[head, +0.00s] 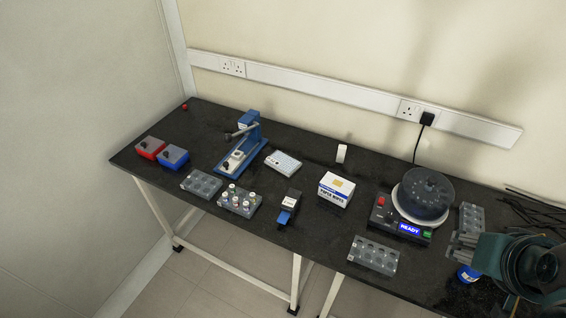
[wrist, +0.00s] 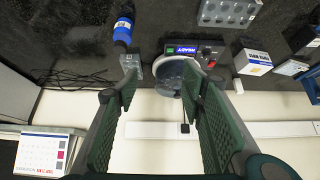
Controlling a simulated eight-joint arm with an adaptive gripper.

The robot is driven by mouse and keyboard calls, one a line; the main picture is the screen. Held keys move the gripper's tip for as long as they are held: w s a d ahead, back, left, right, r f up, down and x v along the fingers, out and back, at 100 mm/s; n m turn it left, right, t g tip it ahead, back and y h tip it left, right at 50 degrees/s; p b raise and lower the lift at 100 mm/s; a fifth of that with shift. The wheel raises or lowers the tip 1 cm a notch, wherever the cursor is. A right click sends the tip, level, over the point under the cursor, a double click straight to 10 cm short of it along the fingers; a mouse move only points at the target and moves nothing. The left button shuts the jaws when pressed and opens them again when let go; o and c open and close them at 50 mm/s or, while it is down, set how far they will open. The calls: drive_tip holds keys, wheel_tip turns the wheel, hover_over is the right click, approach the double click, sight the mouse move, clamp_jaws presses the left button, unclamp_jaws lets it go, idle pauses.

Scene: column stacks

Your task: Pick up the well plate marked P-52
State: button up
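A white well plate (head: 283,163) lies flat on the black bench in the head view, right of the blue press. Its marking is too small to read, so I cannot confirm P-52. In the head view my dark green arm end is at the right edge, far to the right of the plate.
A blue press (head: 252,140) stands left of the plate. A paper wipes box (head: 336,190), a centrifuge (head: 423,194) and a clear rack (head: 373,255) stand to its right. A rack with coloured vials (head: 240,201) is in front. A blue bottle (head: 467,273) stands near my arm.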

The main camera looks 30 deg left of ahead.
idle(0.3)
drive_tip(key=o, duration=1)
